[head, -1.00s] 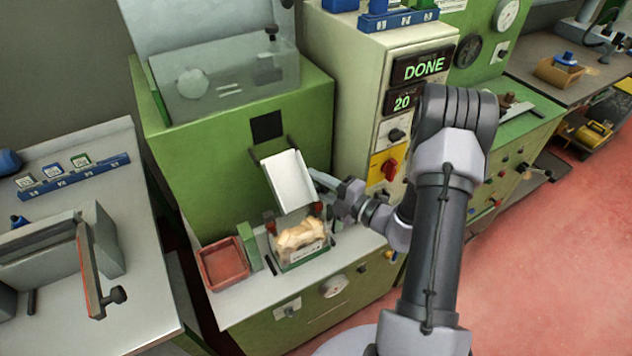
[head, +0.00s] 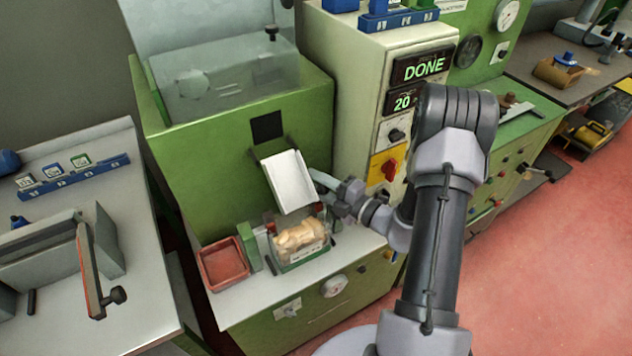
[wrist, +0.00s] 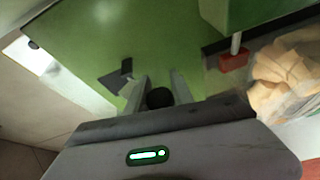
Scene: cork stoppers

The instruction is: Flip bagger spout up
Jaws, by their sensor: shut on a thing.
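The bagger spout (head: 288,182) is a pale metal chute with raised sides on the front of the green bagger (head: 225,190). It slopes down toward the viewer, its lower end above a clear bag of cork stoppers (head: 299,236). My gripper (head: 318,179) is at the spout's right side. In the wrist view, the fingers of my gripper (wrist: 159,88) are close around a dark round knob (wrist: 159,98), seemingly the spout's handle. The bag (wrist: 285,82) shows at the right there. The joint between knob and spout is hidden.
A red tray (head: 223,264) stands left of the bag on the grey ledge. The control cabinet (head: 375,90), its display reading DONE and 20, stands right of the spout, close behind my arm. A clear-covered hopper (head: 225,80) tops the bagger.

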